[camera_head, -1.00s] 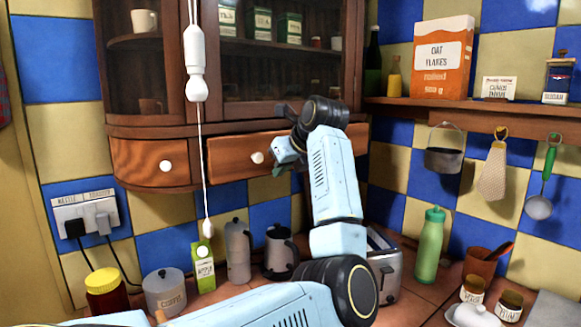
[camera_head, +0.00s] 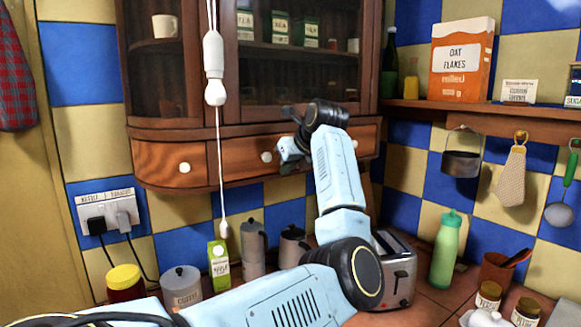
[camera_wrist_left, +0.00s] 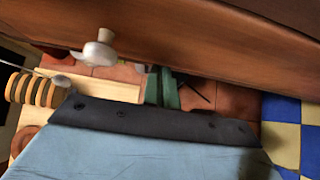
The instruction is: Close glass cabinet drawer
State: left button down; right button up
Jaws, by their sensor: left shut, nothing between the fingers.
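The glass cabinet (camera_head: 225,130) hangs on the tiled wall. Its wide wooden drawer (camera_head: 240,160) has a white knob (camera_head: 266,157) and now sits about level with the cabinet front; whether a small gap remains I cannot tell. My left gripper (camera_head: 287,153) is shut and empty, at the drawer front just right of the knob. In the left wrist view the drawer front (camera_wrist_left: 220,45) fills the top, with the knob (camera_wrist_left: 95,52) at left, and the greenish fingers (camera_wrist_left: 162,88) are close to the wood. The arm hides the drawer's right part. My right gripper is not in view.
A pull cord (camera_head: 214,70) hangs before the cabinet. Below stand a juice carton (camera_head: 218,262), metal pots (camera_head: 252,248), a toaster (camera_head: 398,270) and a green bottle (camera_head: 446,248). A shelf (camera_head: 470,112) with an oat flakes box (camera_head: 461,60) is at right.

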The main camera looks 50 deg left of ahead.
pick_arm(q)
jog(key=shift+a+r, duration=0.15)
jog(key=d+f+b+v, duration=0.1)
jog(key=d+f+v, duration=0.1)
jog(key=v, duration=1.1)
jog(key=shift+f, duration=0.15)
jog(key=shift+s, duration=0.1)
